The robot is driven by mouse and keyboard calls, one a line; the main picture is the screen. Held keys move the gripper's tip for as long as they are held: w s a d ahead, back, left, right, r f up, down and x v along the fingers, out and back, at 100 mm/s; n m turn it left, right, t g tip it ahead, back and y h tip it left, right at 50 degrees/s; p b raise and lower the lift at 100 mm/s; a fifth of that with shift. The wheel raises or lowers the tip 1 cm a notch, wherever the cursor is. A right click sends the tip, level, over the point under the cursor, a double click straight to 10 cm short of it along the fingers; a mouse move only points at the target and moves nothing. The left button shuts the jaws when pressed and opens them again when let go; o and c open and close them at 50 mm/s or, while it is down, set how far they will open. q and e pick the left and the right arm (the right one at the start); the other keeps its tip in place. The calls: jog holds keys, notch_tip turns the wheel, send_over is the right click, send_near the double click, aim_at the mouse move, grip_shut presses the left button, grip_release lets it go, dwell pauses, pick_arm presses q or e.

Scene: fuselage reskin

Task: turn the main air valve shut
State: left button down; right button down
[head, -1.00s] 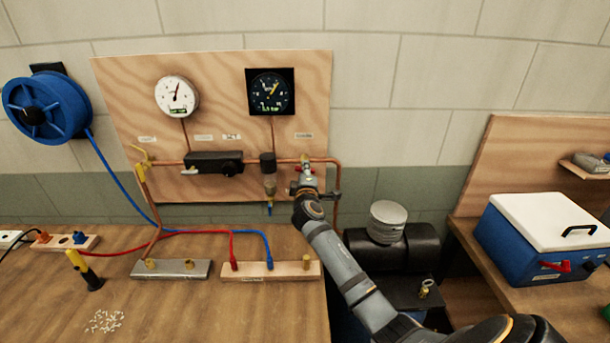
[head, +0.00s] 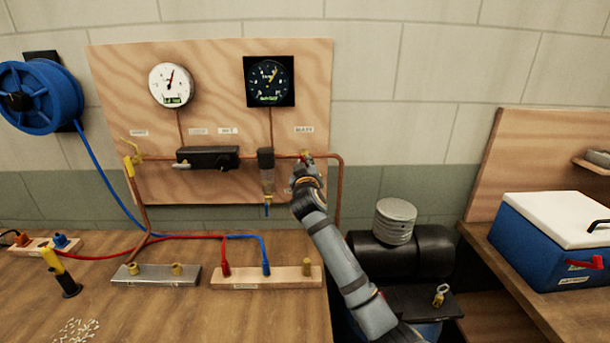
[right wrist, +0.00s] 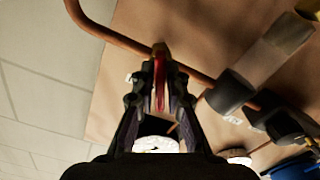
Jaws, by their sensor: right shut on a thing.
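The valve (head: 306,155) is a small brass fitting on the copper pipe at the right of the wooden panel, below a small label. In the head view my right gripper (head: 304,168) covers most of it. In the right wrist view its red handle (right wrist: 160,88) lies between the two fingertips of my right gripper (right wrist: 160,95), with the brass body (right wrist: 160,50) just beyond. The fingers are shut on the handle. The handle's angle to the pipe is hard to judge. My left gripper is not in view.
The wooden panel (head: 110,75) carries a white gauge (head: 171,85), a black gauge (head: 269,81), a black block (head: 207,158) and a yellow-handled valve (head: 133,160). A glass filter bowl (head: 267,184) hangs just left of my gripper. A black tank (head: 420,252) stands at lower right.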

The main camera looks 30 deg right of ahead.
jog(key=shift+f+m+b, duration=0.15)
jog(key=shift+m+b, duration=1.05)
jog(key=shift+m, duration=0.05)
jog(key=shift+f+m+b, duration=0.15)
jog(key=shift+m+b, duration=1)
jog(key=shift+m, duration=0.1)
jog(key=c, duration=1.5)
grip_release()
jog(key=shift+r, duration=0.1)
jog(key=shift+o, duration=0.3)
jog(key=shift+r, duration=0.1)
jog(key=shift+s+a, duration=0.1)
jog(key=v, duration=1.2)
